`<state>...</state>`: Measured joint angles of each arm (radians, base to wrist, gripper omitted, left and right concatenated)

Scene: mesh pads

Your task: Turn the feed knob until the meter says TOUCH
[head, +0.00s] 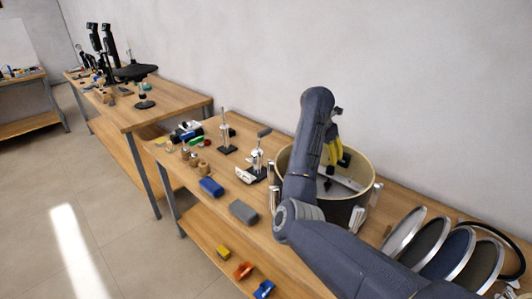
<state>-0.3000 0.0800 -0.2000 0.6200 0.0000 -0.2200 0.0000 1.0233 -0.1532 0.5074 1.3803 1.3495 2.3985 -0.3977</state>
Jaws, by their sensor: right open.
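My right arm comes in from the lower right and bends over a round, pale-rimmed drum (362,164) on the wooden bench. My right gripper (337,156) is partly hidden behind the forearm, over the drum's opening. Yellow and black parts show there, and it is open. I cannot tell whether it touches anything. A grey piece (347,183) lies inside the drum, partly covered by the arm. I cannot make out the feed knob or a meter reading. My left gripper is not in view.
Two small upright stands (225,136) (257,163) are left of the drum. A blue block (211,187) and a grey block (243,212) lie near the front edge. Several round mesh pads (441,250) stand at the right. Coloured blocks (243,270) sit on the lower shelf.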

